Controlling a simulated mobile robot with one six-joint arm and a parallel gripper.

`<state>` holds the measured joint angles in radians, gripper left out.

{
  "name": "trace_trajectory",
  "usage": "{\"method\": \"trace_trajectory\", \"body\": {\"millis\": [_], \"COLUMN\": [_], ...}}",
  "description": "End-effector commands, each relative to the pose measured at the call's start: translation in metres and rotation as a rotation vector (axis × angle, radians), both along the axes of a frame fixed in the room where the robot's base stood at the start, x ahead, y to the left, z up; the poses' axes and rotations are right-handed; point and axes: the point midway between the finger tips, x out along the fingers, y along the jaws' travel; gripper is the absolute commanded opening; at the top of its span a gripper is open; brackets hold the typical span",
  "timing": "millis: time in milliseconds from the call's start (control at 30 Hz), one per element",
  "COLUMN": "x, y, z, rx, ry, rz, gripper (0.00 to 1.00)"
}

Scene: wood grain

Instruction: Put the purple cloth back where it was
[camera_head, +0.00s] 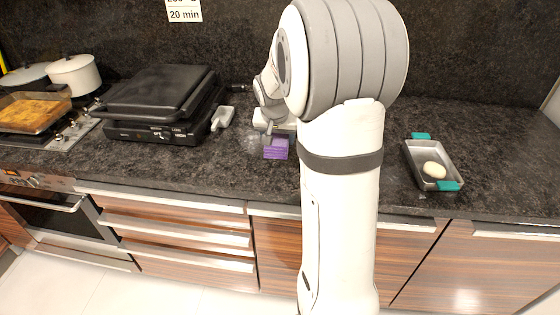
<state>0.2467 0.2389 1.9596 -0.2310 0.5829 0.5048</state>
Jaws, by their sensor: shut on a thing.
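The purple cloth (276,149) is a small folded block on the dark stone counter, left of my arm. My gripper (269,136) is at the cloth's top edge and shut on it. The fingertips are small in this view and partly merge with the cloth. I cannot tell whether the cloth rests on the counter or is slightly above it.
A black contact grill (160,105) stands left of the cloth, with a white-handled object (222,118) beside it. A metal tray (420,157) with teal handles holds a white egg-like object (434,170) at right. A stove with pots (74,75) is far left.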

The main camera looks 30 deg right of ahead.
Motion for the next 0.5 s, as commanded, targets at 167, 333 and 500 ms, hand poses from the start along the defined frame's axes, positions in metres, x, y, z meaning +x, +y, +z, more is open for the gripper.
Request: {"method": "trace_trajectory", "body": {"millis": [167, 333, 500], "x": [-0.001, -0.001, -0.002], "y": [-0.002, -0.003, -0.004], "z": [-0.028, -0.04, -0.065], "rx": [0.001, 0.0, 0.0], "ry": [0.003, 0.002, 0.003], "rz": [-0.006, -0.007, -0.007], "gripper": [0.37, 0.37, 0.37]}}
